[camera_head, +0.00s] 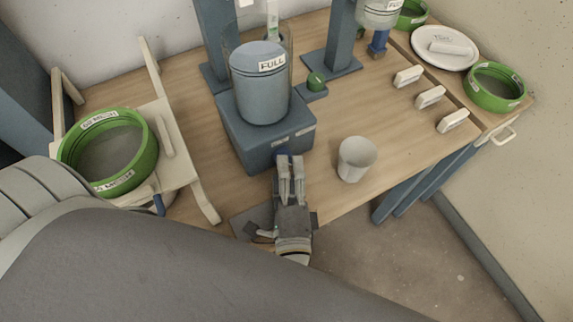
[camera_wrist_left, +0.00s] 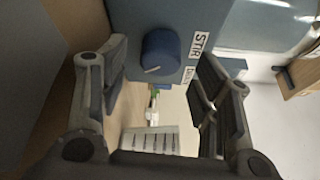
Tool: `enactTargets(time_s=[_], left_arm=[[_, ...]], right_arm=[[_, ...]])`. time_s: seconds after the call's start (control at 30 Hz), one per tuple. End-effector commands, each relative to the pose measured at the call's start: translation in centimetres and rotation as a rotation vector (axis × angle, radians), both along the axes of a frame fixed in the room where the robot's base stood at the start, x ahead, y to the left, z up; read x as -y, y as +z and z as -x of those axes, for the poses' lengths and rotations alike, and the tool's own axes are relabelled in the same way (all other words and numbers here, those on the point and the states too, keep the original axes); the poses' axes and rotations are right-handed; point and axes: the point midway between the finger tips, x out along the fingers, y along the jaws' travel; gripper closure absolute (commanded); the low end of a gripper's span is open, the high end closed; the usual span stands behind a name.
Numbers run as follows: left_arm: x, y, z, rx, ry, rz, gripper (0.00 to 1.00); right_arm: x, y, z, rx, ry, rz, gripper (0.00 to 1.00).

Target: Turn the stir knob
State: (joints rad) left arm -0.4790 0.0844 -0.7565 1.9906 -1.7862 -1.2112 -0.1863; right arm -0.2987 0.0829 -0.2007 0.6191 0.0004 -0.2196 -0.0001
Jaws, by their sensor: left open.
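The stir knob (camera_wrist_left: 160,52) is a round dark blue knob with a light mark. It sits on the front face of the blue-grey mixer base (camera_head: 240,140), beside a white STIR label (camera_wrist_left: 201,45). My left gripper (camera_head: 290,161) is at the front of that base with its fingers pointing at it. In the left wrist view the open fingers (camera_wrist_left: 165,65) stand on either side of the knob, with gaps visible. In the head view the fingers mostly hide the knob. My right gripper is not in view.
A blue-grey bucket (camera_head: 262,95) labelled FULL stands on the base. A white cup (camera_head: 355,160) stands close to the right of my left gripper. A green-rimmed sieve (camera_head: 150,150) rests on a wooden stand at left. White blocks (camera_head: 430,97) lie on the table at right.

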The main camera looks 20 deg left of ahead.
Motion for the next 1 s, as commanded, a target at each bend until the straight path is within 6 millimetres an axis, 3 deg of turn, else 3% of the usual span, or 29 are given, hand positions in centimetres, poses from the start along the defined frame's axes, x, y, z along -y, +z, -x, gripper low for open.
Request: enactTargets(time_s=[0.2, 0.43, 0.63, 1.0], left_arm=[[2.3, 0.1, 4.4, -0.004, -0.002, 0.001, 0.42], [4.1, 0.3, 7.7, -0.002, -0.001, 0.000, 0.42], [4.6, 0.4, 8.6, -0.001, 0.000, 0.000, 0.42], [4.7, 0.5, 8.5, -0.006, -0.002, -0.007, 0.42]], right_arm=[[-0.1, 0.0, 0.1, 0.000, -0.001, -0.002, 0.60], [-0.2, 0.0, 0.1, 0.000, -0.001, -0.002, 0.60], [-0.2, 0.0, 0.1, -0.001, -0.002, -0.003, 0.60], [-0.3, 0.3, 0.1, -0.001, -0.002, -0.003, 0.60]])
